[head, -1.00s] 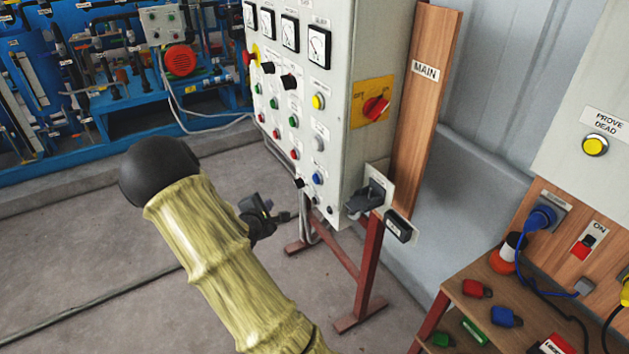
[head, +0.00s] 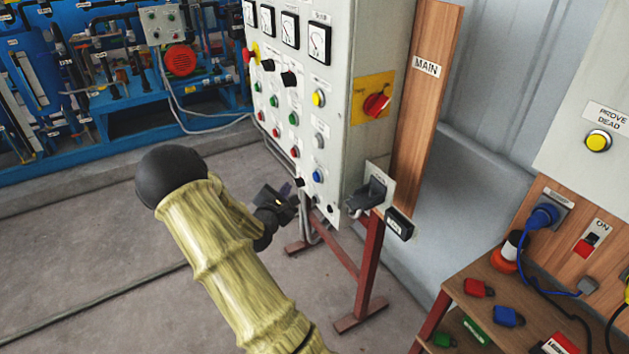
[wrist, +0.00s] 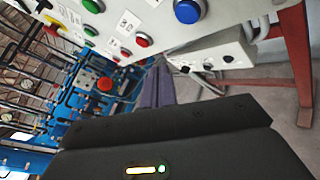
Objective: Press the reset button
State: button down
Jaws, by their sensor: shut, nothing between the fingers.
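A grey control cabinet (head: 335,140) carries rows of round buttons on its front. A blue button (head: 318,175) sits low on its right column; it also shows large at the top of the wrist view (wrist: 188,10). The labels are too small or blurred for me to read "reset" on any button. My gripper (head: 290,192) is shut and empty, just left of the cabinet's lower front, at about the blue button's height or slightly below. In the wrist view the closed fingers (wrist: 153,88) point toward the lower panel, apart from the blue button.
Red buttons (wrist: 142,40) and green buttons (wrist: 92,6) sit near the blue one. A grey plug and socket (head: 372,192) stick out on the cabinet's side. A red stand (head: 362,270) holds the cabinet. A wooden bench (head: 480,312) with padlocks stands at right. Open floor lies at left.

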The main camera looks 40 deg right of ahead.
aim_at(316, 177)
jog(key=s+d+b, duration=0.1)
jog(key=d, duration=0.5)
jog(key=shift+s, duration=0.2)
dwell(1.9)
jog(key=shift+s+d, duration=0.1)
jog(key=shift+d, duration=0.25)
jog(key=shift+s+d, duration=0.15)
jog(key=shift+d, duration=0.35)
dwell(0.9)
jog(key=shift+a, duration=0.1)
jog(key=shift+w+a+p, duration=0.2)
jog(key=shift+a+p, duration=0.15)
jog(key=shift+a, duration=0.45)
